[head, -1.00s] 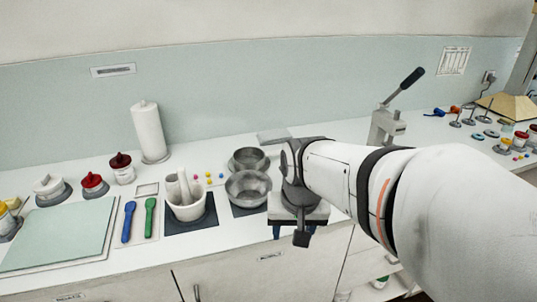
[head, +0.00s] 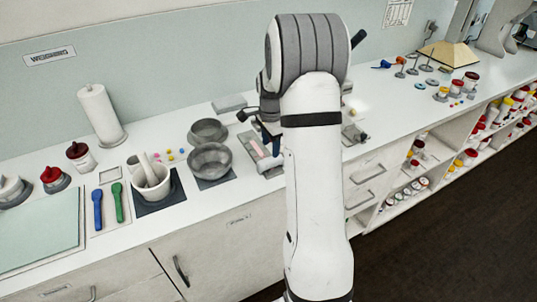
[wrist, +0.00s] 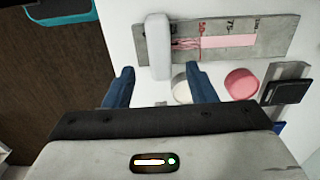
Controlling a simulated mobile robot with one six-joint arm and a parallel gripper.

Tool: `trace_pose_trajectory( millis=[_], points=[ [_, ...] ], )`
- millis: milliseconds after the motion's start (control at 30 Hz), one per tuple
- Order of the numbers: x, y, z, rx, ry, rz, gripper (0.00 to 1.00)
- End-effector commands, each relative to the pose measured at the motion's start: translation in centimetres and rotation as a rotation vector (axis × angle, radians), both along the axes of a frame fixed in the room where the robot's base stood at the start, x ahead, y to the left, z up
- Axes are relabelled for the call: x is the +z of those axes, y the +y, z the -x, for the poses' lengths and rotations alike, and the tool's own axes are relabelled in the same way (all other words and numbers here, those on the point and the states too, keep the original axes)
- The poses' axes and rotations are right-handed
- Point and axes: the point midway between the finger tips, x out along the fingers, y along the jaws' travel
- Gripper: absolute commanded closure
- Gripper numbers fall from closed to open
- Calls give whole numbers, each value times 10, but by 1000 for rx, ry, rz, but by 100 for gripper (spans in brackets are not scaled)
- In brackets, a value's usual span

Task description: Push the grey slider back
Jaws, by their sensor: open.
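A light grey slider block (wrist: 158,46) straddles a flat grey base plate (wrist: 272,35) at the top of the wrist view, near the plate's left end. The plate carries dark markings and a pink strip (wrist: 228,41) to the right of the block. The plate also shows in the head view (head: 255,143), partly hidden by my arm. My gripper (wrist: 161,76) is open, with its two blue fingers on either side of the block's near end in the picture. I cannot tell whether they touch it. In the head view my arm mostly hides the gripper.
A pale disc (wrist: 181,90) and a pink disc (wrist: 241,83) lie by the right finger. A black-topped part (wrist: 287,90) is further right. Two metal bowls (head: 210,160) and a mortar (head: 151,182) stand left of my arm. The counter's front edge is close.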

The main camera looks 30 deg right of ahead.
Motion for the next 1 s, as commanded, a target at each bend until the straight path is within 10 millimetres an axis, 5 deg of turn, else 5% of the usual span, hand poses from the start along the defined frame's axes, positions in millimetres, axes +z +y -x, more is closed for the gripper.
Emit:
trace_pose_trajectory(
  millis=[300,700,1000],
  points=[
    [-47,1,1,4,4,-1,49],
    [-57,2,0,6,0,0,49],
    [-57,2,0,6,0,0,74]
  ],
)
